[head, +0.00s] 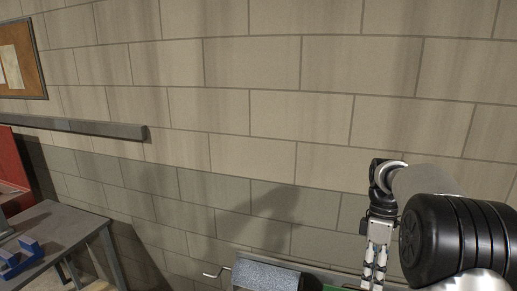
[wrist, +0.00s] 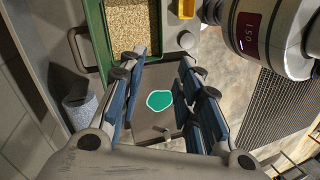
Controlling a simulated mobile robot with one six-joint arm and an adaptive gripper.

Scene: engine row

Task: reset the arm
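My gripper (head: 375,275) hangs pointing down at the right of the head view, in front of the block wall; its tips are near the bottom edge of the picture. In the wrist view my gripper (wrist: 165,95) has its two blue-padded fingers well apart, with nothing held between them. Below and between the fingers shows a dark brown-grey surface with a teal patch (wrist: 160,100). I cannot tell how far the fingertips are above it. My arm's black and grey links fill the right of the head view.
The wrist view shows a green tray (wrist: 95,42) of tan grains, a yellow item (wrist: 187,8), a grey-blue roll (wrist: 80,110) and a floor grating (wrist: 273,108). In the head view, a grey table (head: 62,232) holds a blue item (head: 22,257). A grey-topped object (head: 265,275) stands bottom centre.

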